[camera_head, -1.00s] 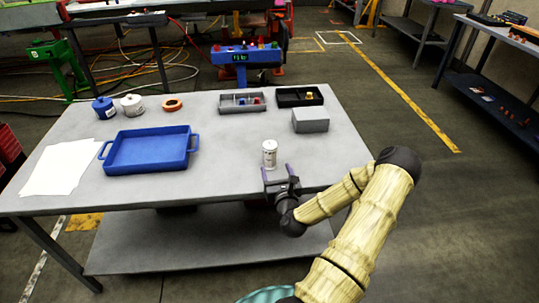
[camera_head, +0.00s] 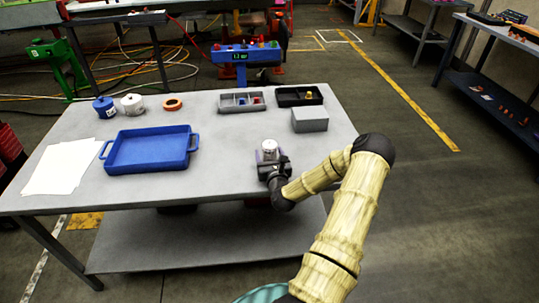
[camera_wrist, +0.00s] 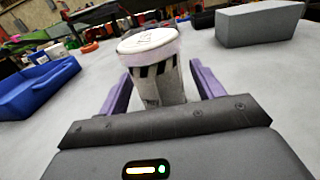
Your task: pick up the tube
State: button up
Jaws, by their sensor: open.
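The tube (camera_head: 269,147) is a white, upright cylinder with a pale lid, standing on the grey table near its front edge. In the wrist view the tube (camera_wrist: 152,62) shows dark marks below its lid. My gripper (camera_head: 268,160) is low over the table, with its fingers around the tube. In the wrist view the two purple fingers of my gripper (camera_wrist: 160,88) stand on either side of the tube, with a gap showing at least on the right. The gripper is open. The tube's lower part is hidden behind the gripper body.
The grey table (camera_head: 230,178) also holds a blue tray (camera_head: 150,165) at left, a grey box (camera_head: 310,120) behind right, and two divided bins, one grey (camera_head: 241,102) and one black (camera_head: 299,96). Paper sheets (camera_head: 62,166) lie far left. The table is clear between tray and tube.

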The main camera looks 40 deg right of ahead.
jog(key=shift+x, duration=1.05)
jog(key=shift+c, duration=0.5)
jog(key=c, duration=1)
